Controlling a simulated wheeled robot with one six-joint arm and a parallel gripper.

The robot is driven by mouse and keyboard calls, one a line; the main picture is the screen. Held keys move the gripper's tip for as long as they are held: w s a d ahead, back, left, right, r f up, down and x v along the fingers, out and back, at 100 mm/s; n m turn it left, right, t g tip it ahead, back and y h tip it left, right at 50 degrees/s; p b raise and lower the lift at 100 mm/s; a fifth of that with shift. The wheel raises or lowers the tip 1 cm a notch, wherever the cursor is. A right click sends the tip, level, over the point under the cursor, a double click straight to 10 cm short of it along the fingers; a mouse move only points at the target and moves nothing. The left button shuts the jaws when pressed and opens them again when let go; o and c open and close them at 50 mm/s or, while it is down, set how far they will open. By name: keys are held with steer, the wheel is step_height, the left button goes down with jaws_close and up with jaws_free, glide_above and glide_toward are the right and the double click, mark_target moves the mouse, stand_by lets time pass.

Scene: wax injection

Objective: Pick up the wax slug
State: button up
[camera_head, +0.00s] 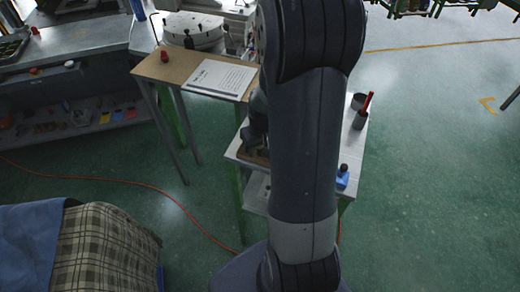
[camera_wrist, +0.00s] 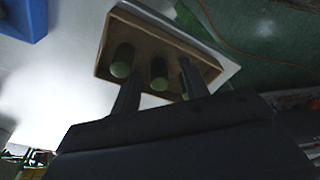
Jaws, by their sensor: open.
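Green cylinders that look like wax slugs stand in a shallow brown tray (camera_wrist: 206,62) in the wrist view. One wax slug (camera_wrist: 158,76) shows between my fingers, and another (camera_wrist: 122,62) stands just left of the left finger. A bit of green also shows by the right finger. My gripper (camera_wrist: 159,71) is open, its two dark fingers reaching over the tray. I cannot tell whether either finger touches a slug. In the head view my arm hides most of the tray and all the slugs.
The tray sits on a pale bench (camera_head: 357,150) with a grey cup holding a red tool (camera_head: 363,112) and a blue object (camera_head: 342,178). A brown table (camera_head: 183,66) with a paper sheet (camera_head: 221,79) adjoins it. A plaid-covered item (camera_head: 103,248) stands at lower left.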

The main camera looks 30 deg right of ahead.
jaws_close()
stand_by(0.4)
